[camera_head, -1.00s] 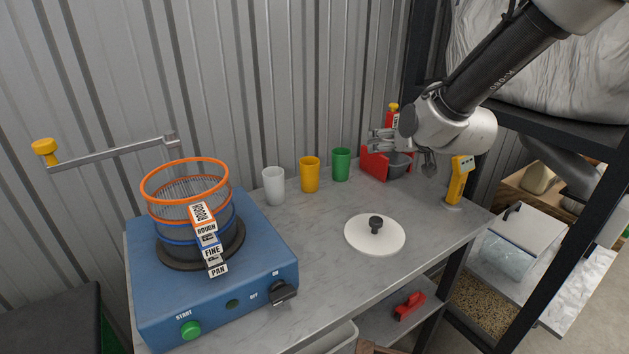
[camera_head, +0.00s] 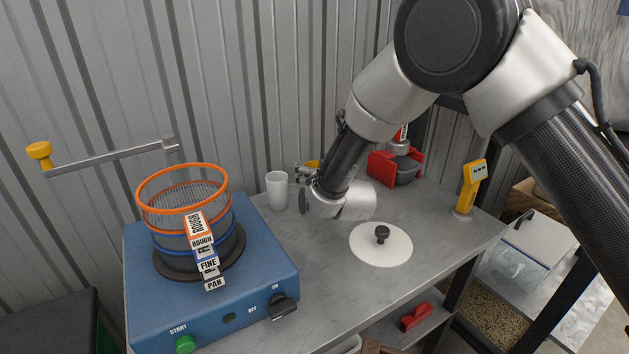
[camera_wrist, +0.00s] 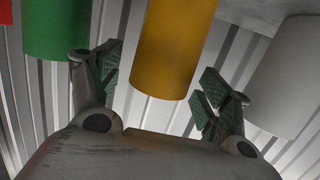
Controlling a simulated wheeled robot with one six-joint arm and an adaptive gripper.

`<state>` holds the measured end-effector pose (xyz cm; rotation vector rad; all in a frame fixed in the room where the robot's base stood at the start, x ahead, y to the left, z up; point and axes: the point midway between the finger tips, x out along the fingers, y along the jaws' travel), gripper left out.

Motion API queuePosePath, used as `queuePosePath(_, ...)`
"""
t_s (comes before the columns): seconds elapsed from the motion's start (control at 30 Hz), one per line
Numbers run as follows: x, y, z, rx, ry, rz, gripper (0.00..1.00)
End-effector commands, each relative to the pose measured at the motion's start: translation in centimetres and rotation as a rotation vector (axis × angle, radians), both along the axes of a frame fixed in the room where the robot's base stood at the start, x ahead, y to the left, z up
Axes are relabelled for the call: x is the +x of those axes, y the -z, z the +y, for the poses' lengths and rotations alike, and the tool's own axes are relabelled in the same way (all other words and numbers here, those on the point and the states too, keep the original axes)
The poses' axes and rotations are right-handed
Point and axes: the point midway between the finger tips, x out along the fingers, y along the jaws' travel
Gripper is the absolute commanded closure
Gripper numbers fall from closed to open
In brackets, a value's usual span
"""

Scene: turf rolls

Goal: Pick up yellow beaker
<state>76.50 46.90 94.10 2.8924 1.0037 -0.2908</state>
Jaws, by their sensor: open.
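The yellow beaker (camera_wrist: 172,45) fills the upper middle of the wrist view, where it lies between and beyond the open fingers of my gripper (camera_wrist: 160,90). I see no finger pressed on it. In the head view only a small bit of the yellow beaker (camera_head: 313,164) shows behind my gripper (camera_head: 306,172), and my wrist hides the rest. The white beaker (camera_head: 277,190) stands to its left, and it also shows at the right of the wrist view (camera_wrist: 285,75). The green beaker (camera_wrist: 56,28) is at the left of the wrist view and is hidden in the head view.
A blue sieve shaker (camera_head: 210,280) with stacked sieves (camera_head: 185,215) stands on the left of the bench. A white lid (camera_head: 375,250) lies in front of my wrist. A red holder (camera_head: 380,168) and a yellow handheld device (camera_head: 469,185) are at the right.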

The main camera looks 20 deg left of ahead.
Motion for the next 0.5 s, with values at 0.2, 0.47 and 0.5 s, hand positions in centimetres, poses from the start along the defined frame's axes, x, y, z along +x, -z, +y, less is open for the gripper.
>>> queuePosePath(0.2,0.47,0.08,0.35,0.001,0.000,-0.001,0.22)
queuePosePath(0.47,0.46,0.06,0.33,0.000,0.000,0.000,0.55)
queuePosePath(0.5,0.46,0.06,0.33,0.000,0.000,0.000,0.62)
